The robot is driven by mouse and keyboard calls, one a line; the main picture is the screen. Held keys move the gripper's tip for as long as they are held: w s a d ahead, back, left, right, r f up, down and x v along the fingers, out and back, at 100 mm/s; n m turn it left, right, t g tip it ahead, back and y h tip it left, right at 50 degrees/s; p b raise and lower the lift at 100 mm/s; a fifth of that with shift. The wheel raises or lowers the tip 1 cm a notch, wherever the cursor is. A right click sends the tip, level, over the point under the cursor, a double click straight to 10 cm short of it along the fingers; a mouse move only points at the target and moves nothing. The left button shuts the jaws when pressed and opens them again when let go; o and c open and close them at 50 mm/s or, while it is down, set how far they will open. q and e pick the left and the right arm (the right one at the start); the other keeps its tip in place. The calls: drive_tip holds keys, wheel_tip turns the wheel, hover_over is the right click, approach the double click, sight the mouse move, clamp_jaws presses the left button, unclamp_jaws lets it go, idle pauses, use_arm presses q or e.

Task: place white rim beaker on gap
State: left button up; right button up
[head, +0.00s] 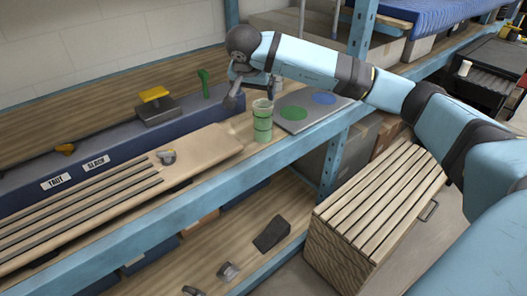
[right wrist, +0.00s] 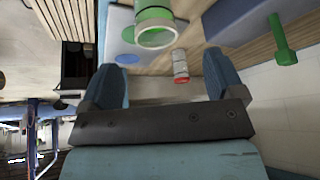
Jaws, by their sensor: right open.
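The white rim beaker (head: 262,124), green with a pale open top, stands upright on the wooden shelf, left of a grey board (head: 325,116) with a green disc (head: 293,113) and a blue disc (head: 324,98). My right gripper (head: 250,94) is open and empty above and behind it. In the right wrist view the beaker (right wrist: 156,37) shows beyond the open fingers (right wrist: 163,80), apart from them. A small red and white object (right wrist: 180,66) is between the fingers in that picture. I cannot tell which spot is the gap. My left gripper is not in view.
A green upright piece (head: 204,83) and a yellow-topped block (head: 155,103) stand on the blue ledge behind. A slatted crate (head: 375,205) stands below on the right.

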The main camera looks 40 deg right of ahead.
drive_tip(key=s+a+f+m+g+y, duration=0.1)
drive_tip(key=s+a+f+y, duration=0.3)
drive_tip(key=a, duration=0.3)
drive_tip(key=s+a+f+g+y, duration=0.1)
drive_tip(key=a+f+y, duration=0.2)
drive_tip(key=a+f, duration=0.3)
drive_tip(key=s+a+f+m+g+y, duration=0.1)
drive_tip(key=s+a+f+y, duration=0.25)
drive_tip(key=a, duration=0.45)
drive_tip(key=s+a+m+t+y, duration=0.1)
drive_tip(key=s+a+m+y, duration=0.6)
drive_tip(key=a+m+y, duration=0.5)
drive_tip(key=s+d+f+n+t+h, duration=0.4)
drive_tip(key=d+f+n+t+h, duration=0.4)
drive_tip(key=n, duration=0.9)
drive_tip(key=s+d+f+n+t+h, duration=0.5)
drive_tip(key=f+n, duration=0.4)
drive_tip(key=n, duration=0.7)
drive_tip(key=s+f+m+g+h, duration=0.2)
drive_tip(key=s+f+m+g, duration=0.2)
drive_tip(key=s+f, duration=0.3)
drive_tip(key=shift+d+f+m, duration=0.2)
drive_tip(key=shift+d+m, duration=0.25)
drive_tip(key=shift+m, duration=0.45)
